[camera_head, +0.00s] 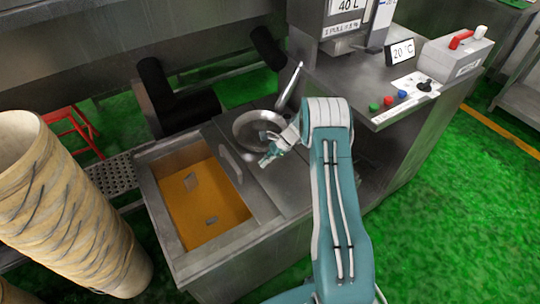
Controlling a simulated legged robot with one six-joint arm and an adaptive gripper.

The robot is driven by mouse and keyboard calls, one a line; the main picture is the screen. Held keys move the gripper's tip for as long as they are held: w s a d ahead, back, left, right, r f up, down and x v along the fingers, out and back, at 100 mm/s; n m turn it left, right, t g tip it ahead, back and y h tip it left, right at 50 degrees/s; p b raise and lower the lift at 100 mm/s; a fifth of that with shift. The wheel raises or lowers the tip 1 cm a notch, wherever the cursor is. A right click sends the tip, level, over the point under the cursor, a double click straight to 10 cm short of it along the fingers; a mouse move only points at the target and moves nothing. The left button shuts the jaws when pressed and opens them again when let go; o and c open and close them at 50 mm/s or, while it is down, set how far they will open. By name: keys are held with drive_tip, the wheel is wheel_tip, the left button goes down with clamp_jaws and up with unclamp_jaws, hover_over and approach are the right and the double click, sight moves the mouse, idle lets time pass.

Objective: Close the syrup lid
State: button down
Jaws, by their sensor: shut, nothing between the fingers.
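The syrup tank (165,215) is a rectangular steel basin, left of centre. Its top is open and orange-brown syrup (200,232) shows inside, with two small grey shapes at the surface. A grey metal panel with a raised handle (231,166), which looks like the lid, lies along the tank's right side, clear of most of the opening. I cannot tell how it is hinged. My gripper (265,161) is shut and empty, just right of the handle and above the metal top. I cannot tell whether it touches the panel.
A round metal pan (250,125) is just behind my gripper. A control panel (405,98) with coloured buttons stands at the right. A tall ribbed beige cylinder (65,205) stands left of the tank. Green floor (440,230) is free at the right.

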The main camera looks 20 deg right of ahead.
sight(260, 173)
drive_tip(key=x, duration=0.3)
drive_tip(key=shift+d+f, duration=0.15)
drive_tip(key=shift+f, duration=0.05)
drive_tip(key=a, duration=0.3)
drive_tip(key=shift+a, duration=0.7)
drive_tip(key=shift+d, duration=0.15)
drive_tip(key=s+a, duration=0.2)
drive_tip(key=a, duration=1.2)
drive_tip(key=s+a, duration=0.3)
drive_tip(key=a, duration=1.1)
drive_tip(key=shift+s+a, duration=0.35)
drive_tip(key=shift+r, duration=0.1)
